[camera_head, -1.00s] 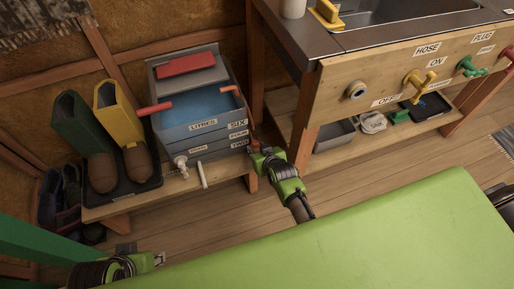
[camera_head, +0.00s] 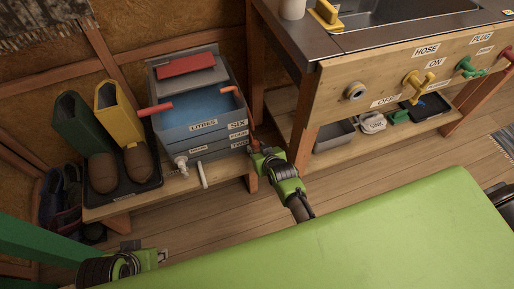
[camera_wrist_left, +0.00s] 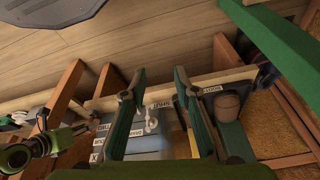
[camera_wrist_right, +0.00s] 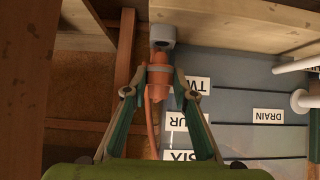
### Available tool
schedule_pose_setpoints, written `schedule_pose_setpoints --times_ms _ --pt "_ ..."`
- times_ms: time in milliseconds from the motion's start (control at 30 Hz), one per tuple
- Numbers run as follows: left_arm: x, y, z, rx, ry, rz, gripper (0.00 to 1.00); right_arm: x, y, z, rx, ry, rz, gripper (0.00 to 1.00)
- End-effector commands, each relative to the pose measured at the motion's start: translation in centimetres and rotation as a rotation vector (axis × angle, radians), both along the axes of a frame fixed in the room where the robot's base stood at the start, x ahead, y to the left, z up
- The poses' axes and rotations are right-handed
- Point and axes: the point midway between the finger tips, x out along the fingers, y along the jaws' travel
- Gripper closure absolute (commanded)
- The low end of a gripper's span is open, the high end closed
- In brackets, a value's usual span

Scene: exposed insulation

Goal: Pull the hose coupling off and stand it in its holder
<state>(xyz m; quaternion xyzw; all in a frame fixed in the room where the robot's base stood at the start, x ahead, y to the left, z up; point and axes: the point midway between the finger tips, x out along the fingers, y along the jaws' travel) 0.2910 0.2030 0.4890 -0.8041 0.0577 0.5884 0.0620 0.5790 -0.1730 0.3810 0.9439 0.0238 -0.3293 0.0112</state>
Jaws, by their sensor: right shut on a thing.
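My right gripper (camera_wrist_right: 160,84) is shut on the orange hose coupling (camera_wrist_right: 158,76), whose orange hose (camera_wrist_right: 150,122) trails between the fingers in the right wrist view. A grey round collar (camera_wrist_right: 162,36) is at the coupling's far end; I cannot tell whether they are joined. In the head view the right gripper (camera_head: 257,153) is beside the right front of the blue-grey water tank (camera_head: 205,138), and the coupling is mostly hidden. My left gripper (camera_wrist_left: 154,82) is open and empty; it also shows low in the head view (camera_head: 161,256).
The tank and a boot tray (camera_head: 130,190) stand on a low wooden bench. A green padded surface (camera_head: 400,230) fills the foreground. Floor between is clear.

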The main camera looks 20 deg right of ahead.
Motion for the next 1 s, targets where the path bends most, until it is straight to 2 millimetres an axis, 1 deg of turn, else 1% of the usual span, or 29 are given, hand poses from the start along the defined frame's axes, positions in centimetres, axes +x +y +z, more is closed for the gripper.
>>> schedule_pose_setpoints --times_ms 100,667,833,1000 --pt "0.0 0.0 -0.2 -0.001 0.003 0.001 0.72 0.0 0.0 0.0 0.0 0.0 0.0 1.0" --pt "-0.4 -0.1 -0.1 -0.001 0.008 -0.001 0.72 0.0 0.0 0.0 -0.001 0.0 0.001 1.0" --pt "-0.4 -0.1 -0.6 -0.001 0.013 0.0 0.72 0.0 0.0 0.0 -0.001 0.0 0.002 1.0" --pt "-0.4 0.0 -1.5 0.001 0.021 -0.001 0.72 0.0 0.0 0.0 -0.001 0.0 0.003 1.0"
